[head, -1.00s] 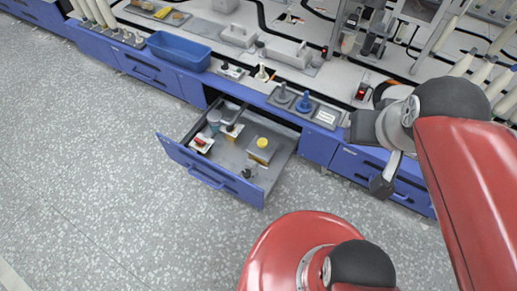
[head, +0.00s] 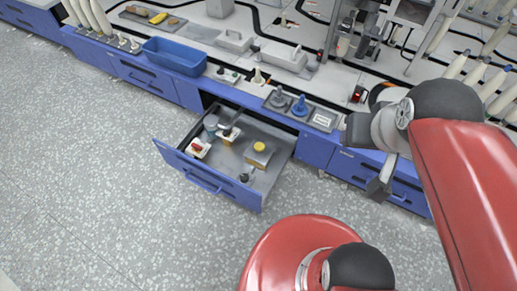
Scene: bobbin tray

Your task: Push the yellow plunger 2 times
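The yellow plunger (head: 259,147) is a small round yellow cap on top of a beige box. The box stands in the right half of an open blue drawer (head: 207,185) below the bench. My gripper (head: 380,188) hangs to the right of the drawer, in front of the blue cabinet fronts and well apart from the plunger. Its fingers are seen from the side and small, so their opening is unclear.
The drawer also holds a device with a red part (head: 197,147), a grey round container and small dark items. Above it on the bench edge are a blue knob (head: 300,106) and a blue bin (head: 175,56). The speckled floor in front is clear.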

